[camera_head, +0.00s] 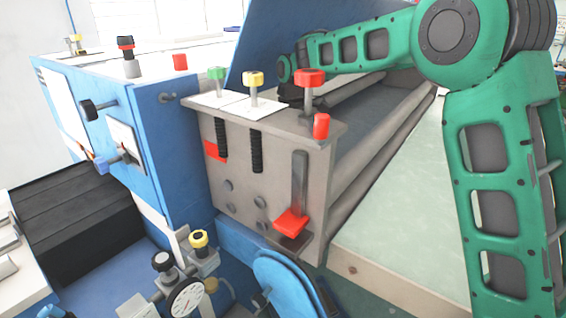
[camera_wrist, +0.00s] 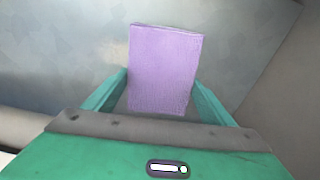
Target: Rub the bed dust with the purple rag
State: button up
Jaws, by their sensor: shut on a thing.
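The purple rag (camera_wrist: 163,65) is a flat lilac block in the wrist view. My gripper (camera_wrist: 160,80) is shut on it, with one green finger on each side. Behind the rag is the grey metal bed (camera_wrist: 65,65), with faint paler mottled patches; I cannot tell whether the rag touches it. In the head view my green arm comes in from the right and reaches left over the bed (camera_head: 372,128) to the blue panel. The rag and my fingertips do not show there; the knobs and front block stand before that area.
The grey end block (camera_head: 270,190) carries green (camera_head: 216,73), yellow (camera_head: 253,79) and red (camera_head: 309,77) knobs standing up in front of my arm. The blue panel (camera_head: 268,35) rises behind. Long rollers (camera_head: 385,155) flank the bed. A dial gauge (camera_head: 186,298) sits at the bottom.

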jog(key=shift+w+d+f, duration=0.1)
jog(key=shift+w+d, duration=0.7)
jog(key=shift+w, duration=0.2)
jog(key=shift+w+d+f, duration=0.1)
jog(key=shift+w+d, duration=0.65)
jog(key=shift+w, duration=0.25)
jog(key=shift+w+d, duration=0.8)
jog(key=shift+w, duration=0.2)
jog(key=shift+w+d+r, duration=0.2)
jog(key=shift+w+d, duration=0.65)
jog(key=shift+w, duration=0.25)
jog(key=shift+s+a+f, duration=0.1)
jog(key=shift+s+a, duration=0.7)
jog(key=shift+s, duration=0.2)
jog(key=shift+s+a, duration=0.75)
jog(key=shift+s, duration=0.3)
jog(key=shift+s+a+f, duration=0.1)
jog(key=shift+s+a, duration=0.7)
jog(key=shift+s, duration=0.2)
jog(key=shift+s+a+r, duration=0.1)
jog(key=shift+s+a, duration=0.65)
jog(key=shift+s, duration=0.2)
jog(key=shift+s+a+r, duration=0.1)
jog(key=shift+s+a, duration=0.65)
jog(key=shift+s, duration=0.2)
jog(key=shift+s+a+f, duration=0.2)
jog(key=shift+s+a, duration=0.6)
jog(key=shift+s, duration=0.3)
jog(key=shift+r, duration=3.05)
